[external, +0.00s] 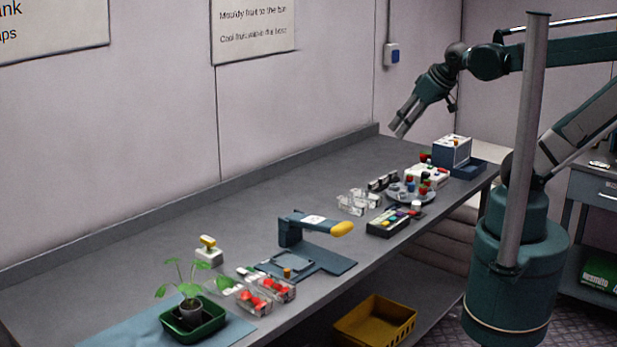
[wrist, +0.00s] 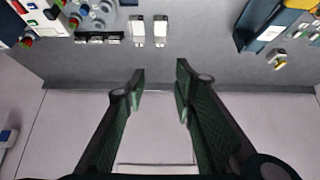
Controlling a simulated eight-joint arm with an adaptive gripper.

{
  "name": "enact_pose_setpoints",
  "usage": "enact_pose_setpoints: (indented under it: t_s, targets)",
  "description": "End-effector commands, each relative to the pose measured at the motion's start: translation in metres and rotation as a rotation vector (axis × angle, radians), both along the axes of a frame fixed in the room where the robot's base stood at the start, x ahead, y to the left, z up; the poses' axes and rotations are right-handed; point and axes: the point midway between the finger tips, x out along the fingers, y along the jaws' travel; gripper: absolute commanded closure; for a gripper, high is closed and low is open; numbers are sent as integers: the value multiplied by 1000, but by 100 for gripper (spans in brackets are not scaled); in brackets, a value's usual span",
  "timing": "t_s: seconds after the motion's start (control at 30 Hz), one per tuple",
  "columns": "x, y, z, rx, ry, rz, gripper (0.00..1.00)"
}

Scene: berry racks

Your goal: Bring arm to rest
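My gripper (external: 398,130) is raised above the back edge of the bench, near the wall, with its fingers angled down and to the left. In the wrist view my gripper (wrist: 160,72) shows two dark green fingers spread apart with nothing between them. Beyond the fingertips are the bare grey bench (wrist: 190,60) and the wall. The gripper touches nothing that I can see.
The bench (external: 200,215) carries clear punnets (external: 358,201), a blue stand with a yellow-ended arm (external: 318,223), a plant in a green tray (external: 215,326) and a blue-and-white box (external: 453,152). A yellow crate (external: 375,322) sits below. The bench's back strip is clear.

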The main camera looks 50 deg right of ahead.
Motion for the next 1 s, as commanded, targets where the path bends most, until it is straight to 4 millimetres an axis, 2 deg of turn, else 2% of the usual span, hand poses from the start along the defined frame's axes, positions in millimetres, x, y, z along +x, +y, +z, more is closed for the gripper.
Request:
enact_pose_setpoints:
  t_s: [0.17, 0.6, 0.77, 1.0]
  targets:
    - [0, 0, -13, 0, 0, 0, 72]
    - [0, 0, -67, 0, 0, 0, 72]
    - [0, 0, -74, 0, 0, 0, 72]
    - [0, 0, -74, 0, 0, 0, 72]
